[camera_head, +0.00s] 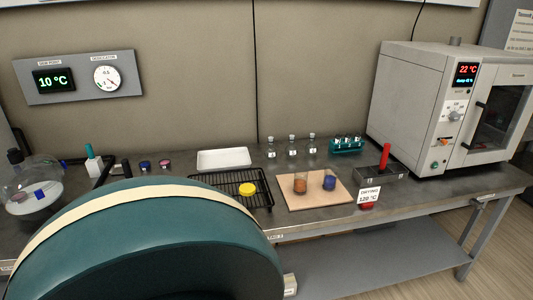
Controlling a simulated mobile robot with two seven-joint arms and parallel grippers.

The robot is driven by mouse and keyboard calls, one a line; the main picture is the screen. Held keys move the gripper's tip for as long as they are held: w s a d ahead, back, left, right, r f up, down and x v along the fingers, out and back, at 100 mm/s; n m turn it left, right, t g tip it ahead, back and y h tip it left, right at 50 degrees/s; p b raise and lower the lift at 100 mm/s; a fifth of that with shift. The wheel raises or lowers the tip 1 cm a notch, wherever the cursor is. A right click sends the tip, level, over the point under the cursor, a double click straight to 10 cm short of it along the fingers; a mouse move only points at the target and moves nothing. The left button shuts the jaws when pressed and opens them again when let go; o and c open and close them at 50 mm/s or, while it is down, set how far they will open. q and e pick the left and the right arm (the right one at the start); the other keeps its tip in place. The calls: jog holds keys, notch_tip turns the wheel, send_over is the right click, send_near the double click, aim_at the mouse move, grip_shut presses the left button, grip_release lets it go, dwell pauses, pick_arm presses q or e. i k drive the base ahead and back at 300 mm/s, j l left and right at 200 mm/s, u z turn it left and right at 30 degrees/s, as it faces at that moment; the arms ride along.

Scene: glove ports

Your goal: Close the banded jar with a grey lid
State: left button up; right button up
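A small clear jar (300,184) with a brown-orange lower part stands open-looking on a tan board (315,201) on the bench. Whether the brown part is a band or contents is too small to tell. A dark blue round piece (329,183) stands to its right on the same board, apart from it. I cannot make out a grey lid for certain. Small round pieces, one dark blue (145,166) and one pinkish (165,165), sit at the back left of the bench. Neither of my grippers can be made out.
A large teal curved body with a cream stripe hides the front left of the bench. A black wire rack (225,176) holds a yellow disc (247,189). Also there: white tray (223,159), teal vial rack (346,146), red-handled grey box (381,174), oven (425,110), glass flask (35,190).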

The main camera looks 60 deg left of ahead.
aim_at(300, 182)
jog(key=u, duration=1.75)
